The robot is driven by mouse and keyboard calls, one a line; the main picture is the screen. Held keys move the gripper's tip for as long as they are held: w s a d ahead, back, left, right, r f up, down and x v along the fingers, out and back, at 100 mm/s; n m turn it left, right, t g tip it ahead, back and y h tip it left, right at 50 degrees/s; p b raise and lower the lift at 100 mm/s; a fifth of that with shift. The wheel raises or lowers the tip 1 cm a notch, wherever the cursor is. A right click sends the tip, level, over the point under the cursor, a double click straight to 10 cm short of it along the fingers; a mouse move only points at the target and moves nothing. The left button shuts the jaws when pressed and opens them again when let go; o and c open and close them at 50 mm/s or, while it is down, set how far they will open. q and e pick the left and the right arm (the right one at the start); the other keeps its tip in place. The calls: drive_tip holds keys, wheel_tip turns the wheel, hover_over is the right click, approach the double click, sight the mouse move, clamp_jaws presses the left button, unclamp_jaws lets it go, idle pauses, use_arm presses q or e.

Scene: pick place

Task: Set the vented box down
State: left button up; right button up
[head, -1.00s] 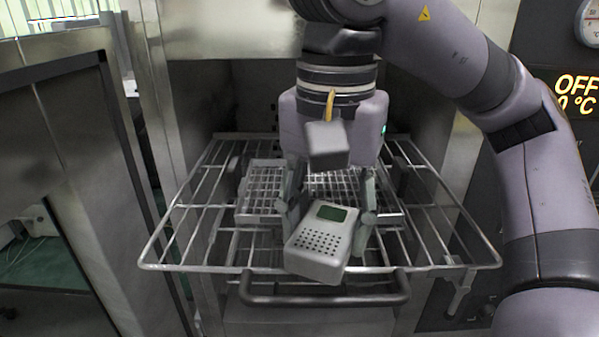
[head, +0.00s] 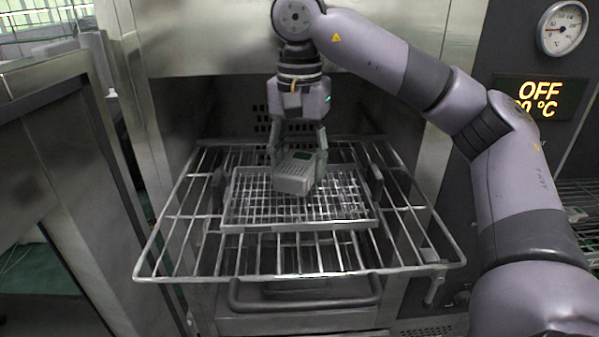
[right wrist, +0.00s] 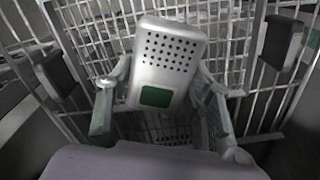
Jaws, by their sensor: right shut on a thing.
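The vented box (head: 294,175) is a small grey box with rows of dark holes and a green panel. My right gripper (head: 298,168) is shut on it, with a finger on each side. The box is over the wire basket tray (head: 250,226) on the pulled-out oven rack; whether it touches the mesh I cannot tell. In the right wrist view the box (right wrist: 168,62) sits between the two fingers of my right gripper (right wrist: 160,95), its holed end pointing away and the green panel nearer. My left gripper is not in view.
The wire rack (head: 190,216) sticks out of the open oven chamber, with a dark handle (head: 300,302) below its front. Dark upright brackets flank the basket. The basket mesh around the box is bare. An open door (head: 60,150) stands at left.

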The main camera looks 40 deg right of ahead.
sight(298, 160)
wheel_tip(298, 160, down, 3)
drive_tip(key=shift+w+f, duration=0.1)
drive_tip(key=shift+w, duration=0.05)
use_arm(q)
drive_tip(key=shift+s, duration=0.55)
use_arm(e)
drive_tip(key=shift+f, duration=0.15)
drive_tip(key=o, duration=1.3)
drive_tip(key=shift+c, duration=0.2)
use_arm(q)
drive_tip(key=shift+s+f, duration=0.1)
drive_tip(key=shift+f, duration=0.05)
use_arm(e)
drive_tip(key=shift+r, duration=0.4)
use_arm(q)
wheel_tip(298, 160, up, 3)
drive_tip(key=p, duration=0.3)
use_arm(e)
wheel_tip(298, 160, up, 12)
drive_tip(key=shift+f, duration=0.2)
